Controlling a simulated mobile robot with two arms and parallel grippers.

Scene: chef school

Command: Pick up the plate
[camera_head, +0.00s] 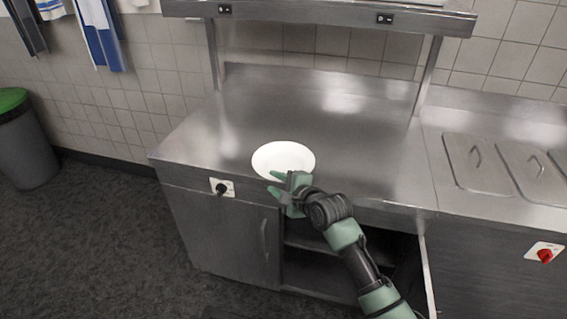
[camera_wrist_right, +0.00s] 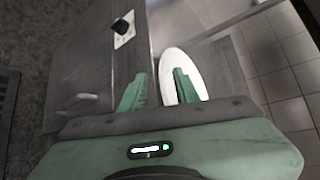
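A white round plate (camera_head: 283,157) lies near the front edge of the steel counter (camera_head: 220,130). It also shows in the right wrist view (camera_wrist_right: 172,66). My right gripper (camera_head: 276,183) is at the plate's near rim. In the right wrist view its two green fingers (camera_wrist_right: 160,90) are spread apart, one over the plate and the other on the cabinet-front side of the counter edge. The plate's rim lies between them; I cannot tell whether either finger touches it. My left gripper is in neither view.
The counter around and behind the plate is clear. Below it, a cabinet has an open compartment (camera_head: 315,265). Metal lids (camera_head: 478,163) sit in the right counter. A grey bin (camera_head: 25,145) stands at the left, and a shelf (camera_head: 320,14) spans above.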

